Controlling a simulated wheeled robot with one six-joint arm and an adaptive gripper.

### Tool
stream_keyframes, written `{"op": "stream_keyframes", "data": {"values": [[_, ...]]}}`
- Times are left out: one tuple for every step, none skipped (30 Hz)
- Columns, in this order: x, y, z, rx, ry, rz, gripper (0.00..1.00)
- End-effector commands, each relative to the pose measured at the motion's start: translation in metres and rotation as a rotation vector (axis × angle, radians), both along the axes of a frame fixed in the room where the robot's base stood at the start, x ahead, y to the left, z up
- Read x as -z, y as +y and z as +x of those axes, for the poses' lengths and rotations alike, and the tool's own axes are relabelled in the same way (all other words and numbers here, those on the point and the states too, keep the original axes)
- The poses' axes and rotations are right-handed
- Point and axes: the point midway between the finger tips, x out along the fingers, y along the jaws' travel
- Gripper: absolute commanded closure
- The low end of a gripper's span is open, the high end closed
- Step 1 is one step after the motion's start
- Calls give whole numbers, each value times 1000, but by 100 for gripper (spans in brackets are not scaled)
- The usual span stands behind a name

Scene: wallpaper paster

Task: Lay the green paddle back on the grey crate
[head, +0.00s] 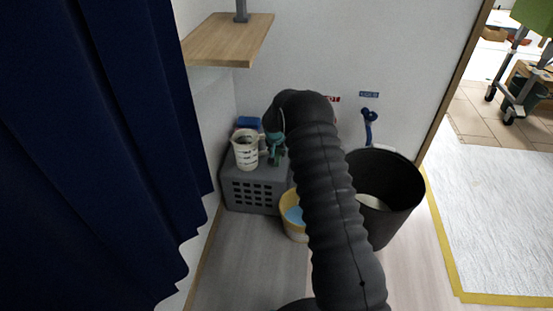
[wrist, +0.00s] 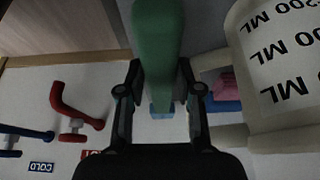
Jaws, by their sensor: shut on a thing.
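My gripper (wrist: 160,92) is shut on the green paddle (wrist: 158,40), which runs between its two fingers in the wrist view. In the head view a green part of the paddle (head: 276,148) shows over the crate top, just right of the jug, and my dark arm hides much of the gripper. I cannot tell whether the paddle touches the crate. The grey crate (head: 252,194), with square holes in its front, stands on the floor in the corner.
A white measuring jug (head: 246,152) stands on the crate, close beside the paddle; it also shows in the wrist view (wrist: 280,60). A blue thing (head: 248,122) is behind it. A yellow bucket (head: 292,222) and black bin (head: 405,190) stand right. A wooden shelf (head: 225,42) juts above.

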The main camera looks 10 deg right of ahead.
Motion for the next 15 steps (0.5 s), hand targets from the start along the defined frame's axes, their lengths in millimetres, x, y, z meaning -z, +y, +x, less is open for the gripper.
{"op": "stream_keyframes", "data": {"values": [[2,0,0,0,-1,0,100],[4,0,0,0,-1,1,100],[7,0,0,0,-1,1,100],[11,0,0,0,-1,1,100],[15,0,0,0,0,1,100],[21,0,0,0,1,0,100],[26,0,0,0,1,0,100],[30,0,0,0,0,0,100],[37,1,2,0,-1,1,100],[41,2,2,-1,-1,0,100],[43,2,3,-1,-1,0,100],[45,2,3,-1,-1,0,100],[45,2,3,-1,-1,0,100],[45,2,3,-1,-1,0,100],[44,2,3,-1,-1,0,100]]}}
